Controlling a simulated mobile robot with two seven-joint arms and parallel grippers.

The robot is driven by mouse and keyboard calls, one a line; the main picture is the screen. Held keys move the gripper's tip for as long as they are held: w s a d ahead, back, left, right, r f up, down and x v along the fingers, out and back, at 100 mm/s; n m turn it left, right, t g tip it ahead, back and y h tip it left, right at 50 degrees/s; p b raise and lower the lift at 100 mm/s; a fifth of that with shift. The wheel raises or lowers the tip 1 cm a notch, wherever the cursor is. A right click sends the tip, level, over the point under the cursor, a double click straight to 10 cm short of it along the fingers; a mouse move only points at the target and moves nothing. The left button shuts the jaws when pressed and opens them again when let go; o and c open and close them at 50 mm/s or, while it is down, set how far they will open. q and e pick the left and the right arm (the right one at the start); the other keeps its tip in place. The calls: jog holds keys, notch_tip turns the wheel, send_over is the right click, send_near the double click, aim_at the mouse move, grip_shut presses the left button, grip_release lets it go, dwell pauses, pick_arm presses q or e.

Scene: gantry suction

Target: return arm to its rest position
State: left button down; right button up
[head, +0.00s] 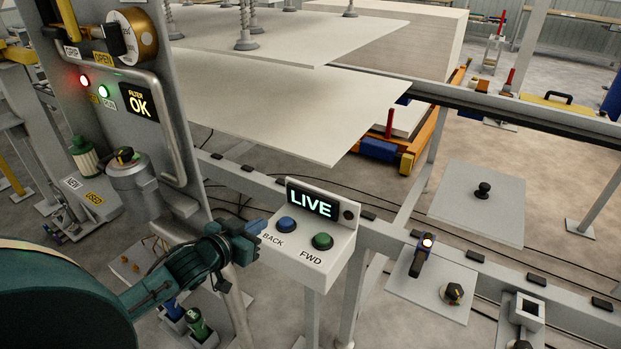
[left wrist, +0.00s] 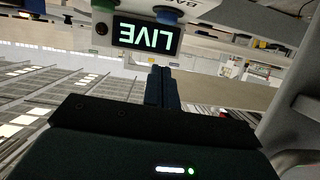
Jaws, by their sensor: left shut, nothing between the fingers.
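My left gripper (head: 250,229) is at the end of the teal arm that comes in from the left. Its fingers are shut with nothing between them, and the tip is just left of the blue BACK button on the control box (head: 318,262). I cannot tell whether it touches the box. In the left wrist view the shut fingers (left wrist: 160,88) point toward the upside-down LIVE display (left wrist: 146,36). My right gripper is not in view.
A grey panel with an OK display (head: 139,103) and a curved handle (head: 178,150) stands close behind my left arm. White sheets (head: 270,95) lie beyond the rail. A lever (head: 420,258) stands right of the control box.

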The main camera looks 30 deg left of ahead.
pick_arm(q)
jog(key=s+d+f+g+h, duration=0.1)
jog(key=s+d+f+g, duration=0.1)
jog(key=s+d+f, duration=0.4)
jog(key=s+d+f+m+g+h, duration=0.1)
jog(key=s+d+f, duration=0.6)
jog(key=s+d, duration=0.4)
jog(key=d, duration=0.4)
jog(key=shift+f+m+g, duration=0.2)
jog(key=shift+m+g, duration=0.1)
jog(key=shift+g, duration=0.1)
jog(key=c, duration=2.1)
grip_release()
jog(key=shift+c, duration=0.2)
